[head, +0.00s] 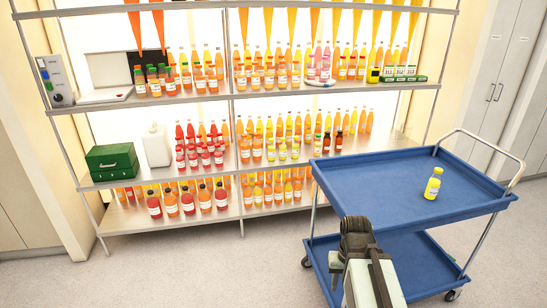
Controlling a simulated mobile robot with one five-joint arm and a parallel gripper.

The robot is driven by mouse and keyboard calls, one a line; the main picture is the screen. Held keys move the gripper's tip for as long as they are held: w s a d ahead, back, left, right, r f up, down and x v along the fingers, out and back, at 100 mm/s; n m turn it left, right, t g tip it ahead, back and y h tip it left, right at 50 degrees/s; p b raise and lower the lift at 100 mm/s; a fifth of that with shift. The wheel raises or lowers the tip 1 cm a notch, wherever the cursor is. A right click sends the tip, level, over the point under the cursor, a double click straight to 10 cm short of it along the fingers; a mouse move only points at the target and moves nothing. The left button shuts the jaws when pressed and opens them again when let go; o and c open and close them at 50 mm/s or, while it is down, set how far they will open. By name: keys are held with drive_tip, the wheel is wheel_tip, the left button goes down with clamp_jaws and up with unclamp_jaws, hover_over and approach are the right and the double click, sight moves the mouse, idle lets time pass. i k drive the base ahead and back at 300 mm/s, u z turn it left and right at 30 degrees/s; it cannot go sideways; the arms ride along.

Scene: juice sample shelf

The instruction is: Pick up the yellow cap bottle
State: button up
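The yellow bottle with a yellow cap (433,184) stands upright on the top tray of the blue cart (375,190), near its right side. It has a white label and stands alone there. My arm reaches up from the bottom of the view, and its dark end, which seems to be my gripper (357,230), is at the front left edge of the cart's top tray. It is well left of and nearer than the bottle, and apart from it. The fingers cannot be made out, so I cannot tell whether they are open or shut.
The cart has a lower blue shelf (420,262) and a metal handle (490,142) at right. Behind it stands a shelf rack (230,93) with many juice bottles, a green box (112,160) and a white jug (157,146). The cart's top is otherwise clear.

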sight(271, 148)
drive_tip(key=u, duration=0.35)
drive_tip(key=i, duration=0.8)
drive_tip(key=u, duration=1.05)
drive_tip(key=i, duration=1.95)
drive_tip(key=z, duration=0.25)
